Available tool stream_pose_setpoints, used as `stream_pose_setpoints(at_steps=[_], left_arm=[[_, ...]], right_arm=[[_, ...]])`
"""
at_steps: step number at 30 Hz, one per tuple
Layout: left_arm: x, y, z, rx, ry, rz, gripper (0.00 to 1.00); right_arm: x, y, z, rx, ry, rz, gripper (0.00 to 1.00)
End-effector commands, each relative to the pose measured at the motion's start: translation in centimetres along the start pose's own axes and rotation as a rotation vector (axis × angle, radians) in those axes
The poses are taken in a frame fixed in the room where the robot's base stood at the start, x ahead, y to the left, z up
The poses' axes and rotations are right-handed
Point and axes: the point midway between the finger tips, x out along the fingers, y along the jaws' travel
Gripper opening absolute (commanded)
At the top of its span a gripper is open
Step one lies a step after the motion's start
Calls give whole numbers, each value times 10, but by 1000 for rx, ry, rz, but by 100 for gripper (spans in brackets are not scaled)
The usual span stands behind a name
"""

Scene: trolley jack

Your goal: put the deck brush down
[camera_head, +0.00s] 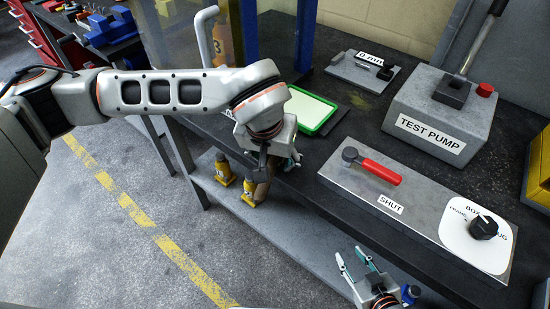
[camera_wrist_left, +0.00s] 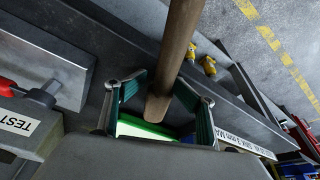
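The deck brush shows only as its brown wooden handle (camera_wrist_left: 176,45), which runs from the top of the left wrist view down to its end between my left fingers. My left gripper (camera_wrist_left: 162,82) is closed in on the handle from both sides. The brush head is not visible in either view. My right gripper (camera_head: 352,262) is open and empty at the bottom of the head view, in front of the bench.
The dark bench (camera_head: 315,158) carries a green-rimmed tray (camera_head: 310,108), a steel plate with a red-handled lever (camera_head: 375,170) and a test pump (camera_head: 440,115). Yellow bottle jacks (camera_head: 224,172) stand on the lower shelf (camera_head: 285,232). The grey floor (camera_head: 110,240) at left is clear.

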Motion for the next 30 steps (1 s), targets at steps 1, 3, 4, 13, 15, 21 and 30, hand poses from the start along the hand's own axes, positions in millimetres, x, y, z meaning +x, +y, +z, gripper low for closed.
stream_pose_setpoints(at_steps=[1, 3, 4, 13, 15, 21, 30], left_arm=[[6, -3, 8, -2, -23, -9, 38], [6, -3, 8, -2, -24, -10, 38], [6, -3, 9, -2, -24, -10, 38], [-1, -3, 7, -3, -26, -10, 38], [-8, -3, 5, -2, -24, -9, 38], [-37, -3, 0, 0, -10, -9, 38], [-94, -2, -2, 0, -5, -7, 38]], right_arm=[[0, 0, 1, 0, -1, 0, 33], [0, 0, 1, 0, -1, 0, 33], [0, 0, 1, 0, -1, 0, 33], [-3, 1, -5, 0, 1, 0, 33], [-5, 2, -10, -1, 3, 1, 33], [-4, 1, -8, 1, 4, 1, 33], [-2, 0, -4, 1, 1, 0, 33]])
